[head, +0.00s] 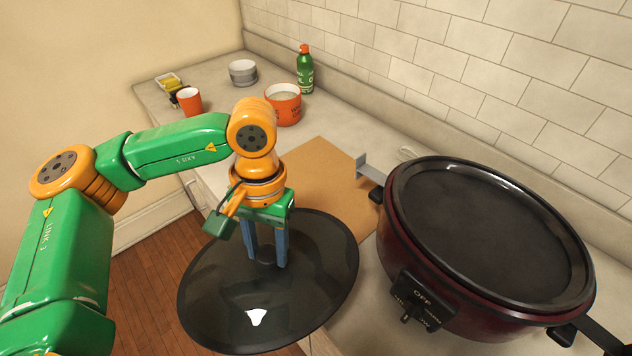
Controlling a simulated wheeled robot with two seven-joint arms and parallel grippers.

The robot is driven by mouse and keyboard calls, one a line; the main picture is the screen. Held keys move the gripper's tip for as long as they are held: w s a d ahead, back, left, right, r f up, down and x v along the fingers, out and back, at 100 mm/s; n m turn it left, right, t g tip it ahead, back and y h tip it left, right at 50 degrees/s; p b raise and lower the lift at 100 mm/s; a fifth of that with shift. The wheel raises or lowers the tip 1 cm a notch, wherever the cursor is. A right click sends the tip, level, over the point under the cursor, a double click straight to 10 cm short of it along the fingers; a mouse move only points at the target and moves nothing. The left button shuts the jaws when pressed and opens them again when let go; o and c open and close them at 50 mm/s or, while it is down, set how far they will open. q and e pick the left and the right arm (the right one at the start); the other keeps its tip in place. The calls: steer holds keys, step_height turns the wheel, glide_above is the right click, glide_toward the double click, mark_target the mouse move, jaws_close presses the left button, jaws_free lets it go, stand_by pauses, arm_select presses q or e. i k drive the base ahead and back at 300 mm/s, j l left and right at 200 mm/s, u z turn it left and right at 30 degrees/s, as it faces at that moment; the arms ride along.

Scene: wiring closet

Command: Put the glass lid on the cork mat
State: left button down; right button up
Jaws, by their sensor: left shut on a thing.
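The dark, see-through glass lid (215,290) hangs from my left gripper (266,262), which is shut on its knob at the lid's middle. The lid is in the lower middle of the head view, in front of the counter's edge, with wooden floor below its near left side. The tan cork mat (325,178) lies flat on the counter behind it. The lid and my left arm cover the mat's near left part in the picture. I cannot tell the exact height of the lid above the counter. My right gripper is not in view.
A dark red electric cooker (392,240) with a black inside stands right of the mat, close to it. A small grey bracket (368,170) juts toward the mat. An orange pot (284,105), orange cup (190,101), grey bowl (243,73) and green bottle (305,72) stand farther back.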

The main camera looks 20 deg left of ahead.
mark_target(314, 188)
steer(key=j+z, duration=0.4)
steer(key=k+j+z, duration=0.15)
steer(key=j+z, duration=0.3)
steer(key=k+j+z, duration=0.2)
steer(key=z, duration=0.2)
steer(key=k+j+z, duration=0.2)
steer(key=j+z, duration=0.25)
steer(key=i+j, duration=0.15)
steer(key=j, duration=0.25)
steer(key=i+j, duration=0.1)
steer(key=j, duration=0.25)
steer(key=i+j+u, duration=0.1)
steer(key=j, duration=0.3)
